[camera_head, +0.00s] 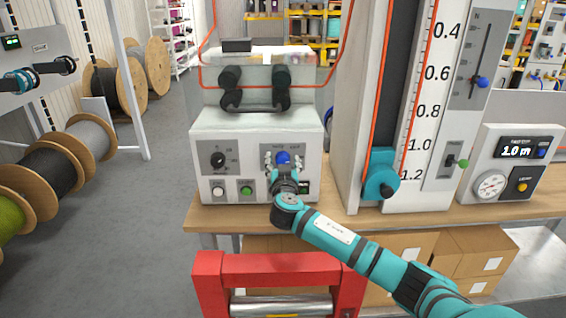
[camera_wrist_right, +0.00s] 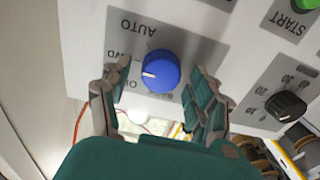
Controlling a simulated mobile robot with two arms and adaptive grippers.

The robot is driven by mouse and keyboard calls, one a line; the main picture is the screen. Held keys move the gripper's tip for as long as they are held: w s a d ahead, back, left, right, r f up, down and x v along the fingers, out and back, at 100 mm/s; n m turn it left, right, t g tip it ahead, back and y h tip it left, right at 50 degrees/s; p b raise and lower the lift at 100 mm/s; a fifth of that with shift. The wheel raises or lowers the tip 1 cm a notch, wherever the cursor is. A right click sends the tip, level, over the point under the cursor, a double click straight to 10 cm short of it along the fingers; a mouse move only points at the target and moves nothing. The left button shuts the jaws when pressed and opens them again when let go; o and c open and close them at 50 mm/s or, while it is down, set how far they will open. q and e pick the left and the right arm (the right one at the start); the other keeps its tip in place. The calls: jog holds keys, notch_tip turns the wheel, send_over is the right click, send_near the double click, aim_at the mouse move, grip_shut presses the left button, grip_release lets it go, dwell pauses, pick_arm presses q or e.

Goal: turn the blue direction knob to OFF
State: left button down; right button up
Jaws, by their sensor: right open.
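The blue direction knob (camera_head: 283,158) is on the right of the white machine's front panel, with my right gripper (camera_head: 284,174) just below and in front of it. In the right wrist view the blue knob (camera_wrist_right: 162,71) sits between the spread fingers of my right gripper (camera_wrist_right: 160,80). The gripper is open, with a gap on both sides of the knob. The knob's white pointer mark faces picture-left, toward lettering partly hidden by the left finger. Which label it points at I cannot tell. An AUTO label shows above it. My left gripper is not in view.
A black dial (camera_head: 218,160), a white button (camera_head: 217,190) and a green button (camera_head: 246,188) share the panel. A red frame (camera_head: 280,265) is below the bench's front edge.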

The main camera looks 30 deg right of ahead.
jog(key=shift+c, duration=0.3)
jog(key=c, duration=1.1)
jog(key=shift+f+n+b, duration=0.15)
jog(key=shift+n+b, duration=0.15)
jog(key=shift+b, duration=0.2)
jog(key=shift+n+b, duration=0.5)
jog(key=shift+n, duration=0.8)
jog(key=n+p, duration=0.1)
jog(key=n, duration=0.4)
jog(key=shift+a+p, duration=0.1)
jog(key=shift+p, duration=0.25)
jog(key=shift+n, duration=0.4)
jog(key=o, duration=1.2)
jog(key=shift+c, duration=0.2)
